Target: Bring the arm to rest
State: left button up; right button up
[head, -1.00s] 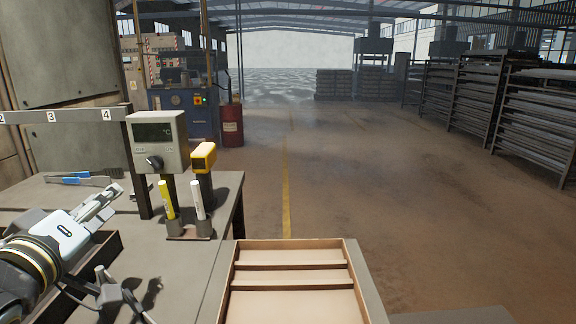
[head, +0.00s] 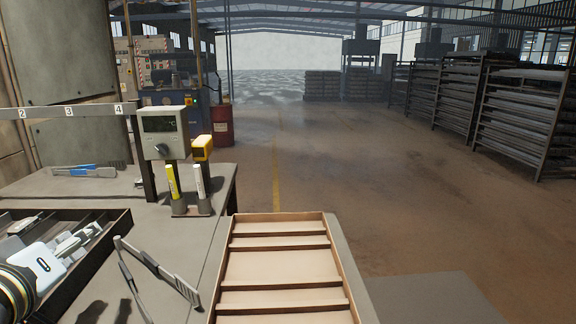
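My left gripper (head: 75,242) enters from the lower left in the head view, with a white body and grey fingers. It is over the dark open tray (head: 118,232) on the grey bench. Its fingers look close together, but I cannot tell whether they are open or shut. I see nothing clearly held in it. Grey parts in the tray are partly hidden by the gripper. My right gripper is not in view.
A wooden box (head: 340,262) with dividers looks empty. Grey jointed bars (head: 155,268) show over the bench; I cannot tell what they are. Behind are a grey meter box (head: 162,140), a yellow device (head: 202,148), two markers (head: 172,182) and a blue-handled tool (head: 82,171).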

pick_arm(q)
jog(key=s+f+m+g, duration=0.1)
jog(key=s+f+g, duration=0.1)
jog(key=s, duration=0.1)
jog(key=s+f+m+g, duration=0.1)
jog(key=s+f+g, duration=0.1)
jog(key=s+f, duration=0.1)
jog(key=s+f+m+g, duration=0.1)
jog(key=s+f, duration=0.1)
jog(key=s, duration=0.2)
jog(key=shift+d+f+m+g, duration=0.3)
jog(key=shift+f+g, duration=0.1)
jog(key=s+d+f+m+g+h, duration=0.1)
jog(key=s+d+f+m+g, duration=0.15)
jog(key=s, duration=0.45)
jog(key=s+d+f+m+g, duration=0.1)
jog(key=s+f+m+g, duration=0.25)
jog(key=s, duration=0.35)
notch_tip(320, 180, down, 23)
jog(key=s+a+n+g, duration=0.1)
jog(key=s+a+g, duration=0.1)
jog(key=a, duration=0.1)
jog(key=s+f, duration=1.6)
jog(key=s, duration=0.3)
jog(key=shift+a+f+g, duration=0.4)
jog(key=shift+a, duration=0.05)
